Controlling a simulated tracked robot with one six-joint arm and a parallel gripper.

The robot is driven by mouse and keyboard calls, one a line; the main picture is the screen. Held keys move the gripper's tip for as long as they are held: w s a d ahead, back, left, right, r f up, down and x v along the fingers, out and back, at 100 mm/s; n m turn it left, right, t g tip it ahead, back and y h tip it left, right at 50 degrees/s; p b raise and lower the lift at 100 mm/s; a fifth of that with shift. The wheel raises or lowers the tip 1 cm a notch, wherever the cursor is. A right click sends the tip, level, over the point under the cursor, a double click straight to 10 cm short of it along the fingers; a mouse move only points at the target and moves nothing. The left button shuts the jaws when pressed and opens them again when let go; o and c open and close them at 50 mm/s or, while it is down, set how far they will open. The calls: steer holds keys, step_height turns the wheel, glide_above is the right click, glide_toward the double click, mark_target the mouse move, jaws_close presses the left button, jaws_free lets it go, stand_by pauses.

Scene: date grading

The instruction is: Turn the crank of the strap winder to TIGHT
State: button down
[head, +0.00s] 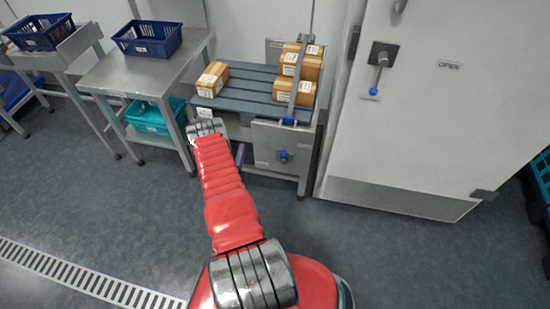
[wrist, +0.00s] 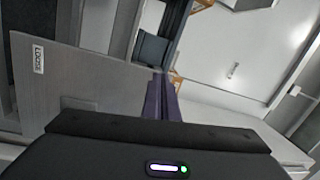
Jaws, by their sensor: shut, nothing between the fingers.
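The strap winder shows in the head view as a grey panel (head: 262,138) on the front of the slatted bench. A small crank with a blue knob (head: 284,154) sits on the panel's lower right; its exact angle is too small to read. In the wrist view a tilted grey panel (wrist: 75,85) bears a label reading LOOSE (wrist: 39,58); no blue knob shows there. My gripper shows in the wrist view (wrist: 168,82) as purple fingers, shut and empty. In the head view the purple fingers (head: 240,153) are just left of the panel, apart from the crank.
Cartons (head: 212,79) lie on the slatted bench (head: 250,88), beside an upright grey arm (head: 299,75) with a blue end. A white door (head: 420,110) with a blue-tipped handle stands right. A steel table (head: 130,75) with a blue crate (head: 148,38) stands left. The front floor is clear.

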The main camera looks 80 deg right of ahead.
steer(key=s+a+f+n+g+y, duration=0.1)
steer(key=s+a+f+n+g, duration=0.1)
steer(key=n, duration=1.1)
steer(key=s+a+f+n+g+y, duration=0.1)
steer(key=s+n, duration=0.4)
steer(key=n, duration=0.8)
steer(key=shift+s+a+f+g+y, duration=0.35)
steer(key=shift+a+f+g, duration=0.35)
steer(key=shift+g, duration=0.6)
steer(key=shift+r, duration=0.1)
steer(key=s+d+f, duration=0.2)
steer(key=s+d, duration=0.3)
steer(key=d, duration=0.4)
steer(key=shift+s+d, duration=0.35)
